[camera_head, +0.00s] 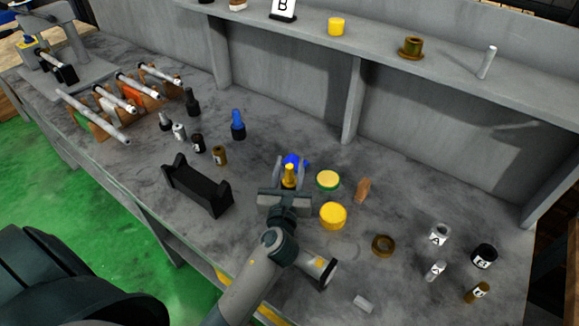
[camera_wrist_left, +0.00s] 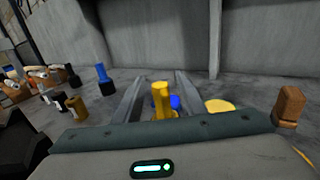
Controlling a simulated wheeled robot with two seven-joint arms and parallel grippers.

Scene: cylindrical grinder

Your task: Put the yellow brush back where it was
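The yellow brush (camera_head: 289,176) stands upright on the grey bench, with a small blue thing (camera_head: 296,160) just behind it. My left gripper (camera_head: 291,164) is around the brush, one finger on each side. In the left wrist view the yellow brush (camera_wrist_left: 160,100) shows between the two fingers (camera_wrist_left: 160,85), with a gap on both sides, so the gripper is open. The brush's lower end is hidden by the gripper body. My right gripper is not in view.
A black cradle (camera_head: 197,187) stands left of the gripper. A yellow-green disc (camera_head: 328,180), a yellow cylinder (camera_head: 332,216) and a brown piece (camera_head: 363,190) stand close on the right. A blue-topped brush (camera_head: 238,126) stands behind left. A raised shelf (camera_head: 380,40) runs along the back.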

